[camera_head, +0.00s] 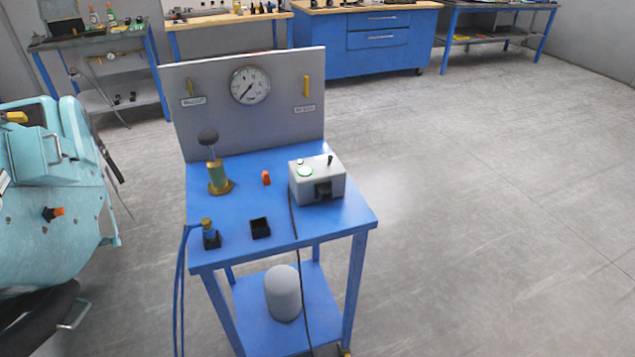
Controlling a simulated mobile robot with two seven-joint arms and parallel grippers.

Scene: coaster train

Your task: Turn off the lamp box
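The lamp box (316,182) is a light grey box on the right part of the blue table's top. Neither of my grippers shows in the head view.
The blue table (290,236) also holds a brass-and-green valve (218,176), an orange piece (266,178), an empty black holder (260,228) and a hose fitting (209,234). A grey gauge panel (290,115) stands behind. A teal machine (60,230) is left; floor at right is clear.

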